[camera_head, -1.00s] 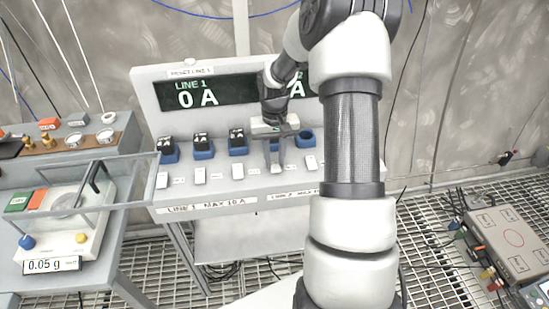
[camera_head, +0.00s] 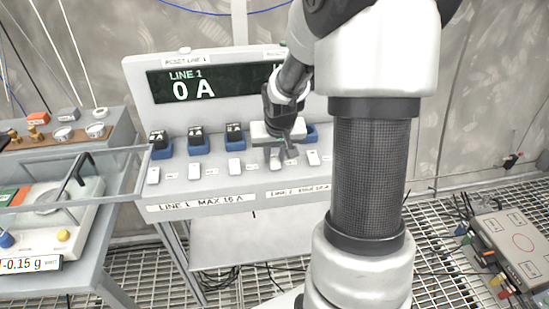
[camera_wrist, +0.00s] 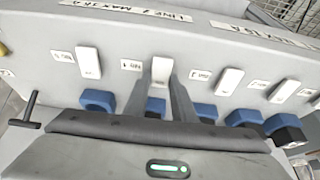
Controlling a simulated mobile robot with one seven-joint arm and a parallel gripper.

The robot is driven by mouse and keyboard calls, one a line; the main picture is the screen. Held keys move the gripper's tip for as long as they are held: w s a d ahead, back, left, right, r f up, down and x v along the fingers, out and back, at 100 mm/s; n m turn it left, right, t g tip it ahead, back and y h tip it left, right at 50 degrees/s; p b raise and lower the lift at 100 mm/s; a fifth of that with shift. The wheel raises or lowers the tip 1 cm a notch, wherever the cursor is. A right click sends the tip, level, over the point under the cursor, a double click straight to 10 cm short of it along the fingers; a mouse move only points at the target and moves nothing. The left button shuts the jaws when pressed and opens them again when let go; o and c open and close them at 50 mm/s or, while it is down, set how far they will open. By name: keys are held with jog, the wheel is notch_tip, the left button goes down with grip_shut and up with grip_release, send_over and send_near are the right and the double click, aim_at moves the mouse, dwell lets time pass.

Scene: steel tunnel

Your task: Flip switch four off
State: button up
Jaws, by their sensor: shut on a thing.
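Switch four is a white rocker (camera_wrist: 161,69) on the sloped front of the grey panel (camera_head: 223,183), beside a small label that seems to read NO 4 in the wrist view. My gripper (camera_wrist: 162,84) points at it, with one grey finger on each side of its near end, and is shut on it. In the head view my gripper (camera_head: 282,153) is at the fourth place from the left and largely hides this switch. Other white switches stand on either side, including one to the right (camera_head: 313,158). Whether switch four is on or off cannot be told.
Blue sockets line up behind the switches; the left three hold black plugs (camera_head: 197,138). The display (camera_head: 200,86) reads LINE 1, 0 A; my arm covers its right part. A scale (camera_head: 40,215) stands left, a grey box (camera_head: 512,240) right.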

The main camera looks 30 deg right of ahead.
jog(key=o, duration=1.1)
jog(key=shift+c, duration=0.2)
jog(key=shift+r, duration=0.15)
jog(key=p+v, duration=0.4)
jog(key=v, duration=1.3)
jog(key=shift+a, duration=0.1)
